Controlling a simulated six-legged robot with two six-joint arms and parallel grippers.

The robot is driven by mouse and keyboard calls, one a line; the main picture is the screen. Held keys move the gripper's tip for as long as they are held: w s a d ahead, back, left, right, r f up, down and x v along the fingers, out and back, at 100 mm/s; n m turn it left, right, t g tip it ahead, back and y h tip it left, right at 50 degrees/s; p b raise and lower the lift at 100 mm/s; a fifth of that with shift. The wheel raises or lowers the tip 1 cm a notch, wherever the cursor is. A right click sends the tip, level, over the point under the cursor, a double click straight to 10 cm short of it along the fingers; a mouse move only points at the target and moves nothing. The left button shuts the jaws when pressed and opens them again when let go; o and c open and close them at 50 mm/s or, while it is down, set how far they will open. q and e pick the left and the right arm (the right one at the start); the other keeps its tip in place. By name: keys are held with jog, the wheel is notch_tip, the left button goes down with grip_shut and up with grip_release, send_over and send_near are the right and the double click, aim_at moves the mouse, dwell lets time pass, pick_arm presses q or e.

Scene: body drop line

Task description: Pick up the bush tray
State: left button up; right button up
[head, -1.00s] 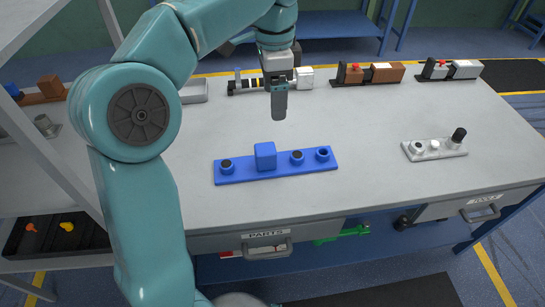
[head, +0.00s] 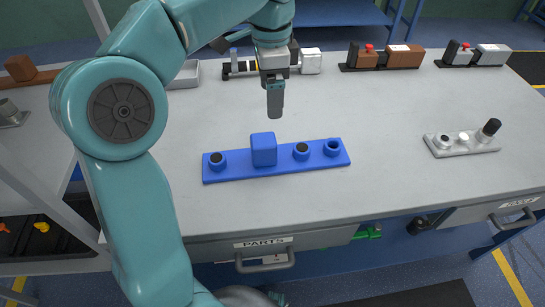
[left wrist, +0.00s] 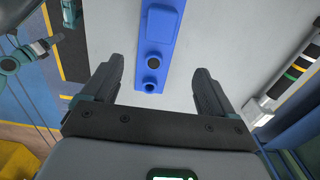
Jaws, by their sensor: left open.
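A long blue tray (head: 291,165) lies on the workbench in the head view. It carries a blue block (head: 264,149) and several blue round bushes with dark centres, such as this bush (head: 301,151). My left gripper (head: 275,112) points down above the bench just behind the tray, empty as far as I see. In the left wrist view the two dark fingers of my left gripper (left wrist: 160,68) are wide apart, and the end of the blue tray (left wrist: 153,35) shows between them, with no finger touching it visibly. My right gripper is not in view.
A pale tray with knobs (head: 467,149) lies to the right. Fixtures with red buttons, such as this brown one (head: 385,57), line the back. A grey bin (head: 185,76) stands behind my arm. The bench around the blue tray is clear.

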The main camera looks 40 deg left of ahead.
aim_at(272, 139)
pick_arm(q)
notch_tip(272, 139, down, 9)
jog(key=b, duration=0.2)
jog(key=shift+s+b, duration=0.1)
jog(key=shift+b, duration=0.25)
notch_tip(272, 139, down, 5)
jog(key=shift+d+b, duration=0.1)
jog(key=shift+b, duration=0.95)
jog(key=shift+r, duration=0.1)
